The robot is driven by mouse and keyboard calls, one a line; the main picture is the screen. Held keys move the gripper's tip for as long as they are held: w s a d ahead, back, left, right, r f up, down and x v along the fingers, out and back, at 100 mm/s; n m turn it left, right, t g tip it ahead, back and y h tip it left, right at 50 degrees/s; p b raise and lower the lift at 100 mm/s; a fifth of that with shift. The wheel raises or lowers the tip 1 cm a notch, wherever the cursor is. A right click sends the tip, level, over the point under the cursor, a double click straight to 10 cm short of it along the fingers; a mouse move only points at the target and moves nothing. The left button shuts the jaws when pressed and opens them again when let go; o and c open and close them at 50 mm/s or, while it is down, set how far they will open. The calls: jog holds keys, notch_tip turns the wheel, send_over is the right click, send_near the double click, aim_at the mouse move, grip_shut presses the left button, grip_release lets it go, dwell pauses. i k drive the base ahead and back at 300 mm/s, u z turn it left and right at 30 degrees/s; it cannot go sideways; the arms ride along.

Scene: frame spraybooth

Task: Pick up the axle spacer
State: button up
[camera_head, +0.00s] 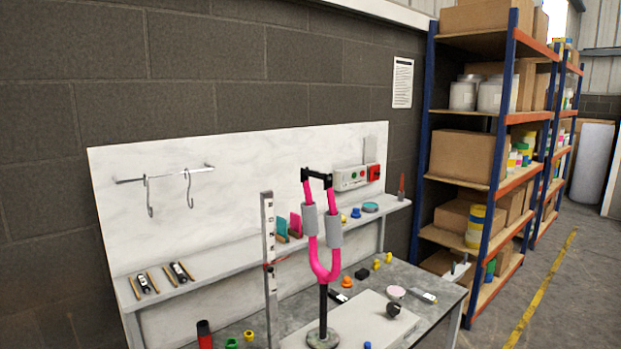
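A black bar, which looks like the axle spacer (317,175), spans the two upper ends of a pink fork (325,268). The fork stands upside down, its two legs pointing up, with grey sleeves (334,229) around them. A black post on a round base (323,338) holds it up from the bench (435,278). My gripper is not in this view.
A white upright ruler (268,250) stands left of the fork. A ledge (205,270) behind carries small parts. Caps, a dark knob (394,310) and other small items lie on the bench. Shelving (468,190) stands right; the floor (535,265) beside it is clear.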

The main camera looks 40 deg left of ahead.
aim_at(317, 175)
jog(key=u, duration=1.5)
